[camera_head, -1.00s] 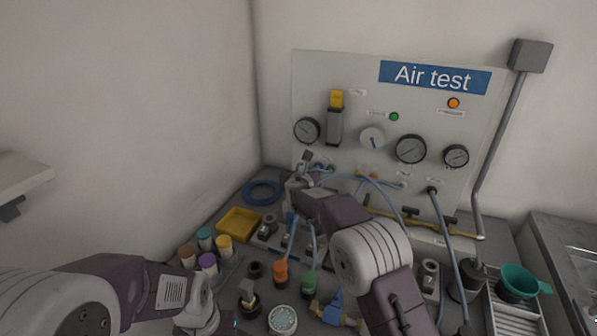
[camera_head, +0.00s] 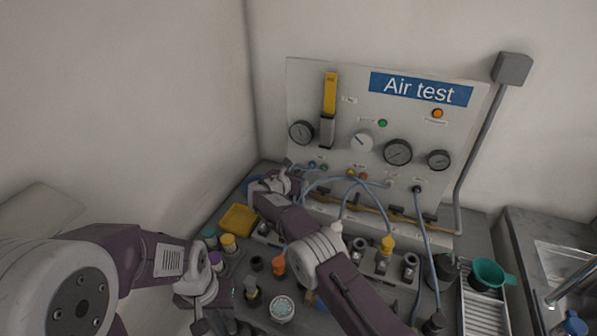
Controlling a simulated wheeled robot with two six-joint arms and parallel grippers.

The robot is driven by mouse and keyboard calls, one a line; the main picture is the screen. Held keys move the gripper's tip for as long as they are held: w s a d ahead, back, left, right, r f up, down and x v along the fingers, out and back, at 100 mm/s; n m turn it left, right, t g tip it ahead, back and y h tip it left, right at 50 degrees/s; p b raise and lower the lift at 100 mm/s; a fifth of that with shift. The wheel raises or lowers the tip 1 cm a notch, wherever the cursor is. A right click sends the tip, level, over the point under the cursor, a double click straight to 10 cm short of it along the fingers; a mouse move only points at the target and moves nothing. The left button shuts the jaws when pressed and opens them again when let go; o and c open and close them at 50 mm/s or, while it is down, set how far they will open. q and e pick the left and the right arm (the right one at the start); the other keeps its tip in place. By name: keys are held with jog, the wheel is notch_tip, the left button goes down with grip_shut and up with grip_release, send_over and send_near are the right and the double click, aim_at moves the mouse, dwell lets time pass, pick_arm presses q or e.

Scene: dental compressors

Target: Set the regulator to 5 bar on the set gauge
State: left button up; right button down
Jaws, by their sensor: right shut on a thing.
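The Air test panel (camera_head: 400,118) carries a left gauge (camera_head: 301,132), a middle gauge (camera_head: 398,152) and a right gauge (camera_head: 438,160); their labels and readings are too small to read. A white dial (camera_head: 361,141) with a blue mark sits between the left and middle gauges. A yellow-and-grey upright unit (camera_head: 329,100) stands beside the left gauge. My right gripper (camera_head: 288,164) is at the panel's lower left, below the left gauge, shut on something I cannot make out. My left gripper (camera_head: 200,324) hangs low at the front left, its fingers unclear.
A yellow tray (camera_head: 238,219), coloured caps (camera_head: 228,242), an orange bottle (camera_head: 279,265) and a round white-topped item (camera_head: 282,309) crowd the bench. Blue hoses cross below the panel. A green funnel (camera_head: 488,274) stands right, near the sink (camera_head: 560,265).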

jog(key=shift+r, duration=0.2)
jog(key=c, duration=1.5)
grip_release()
jog(key=shift+f, duration=0.1)
jog(key=b+v, duration=0.1)
jog(key=v, duration=0.8)
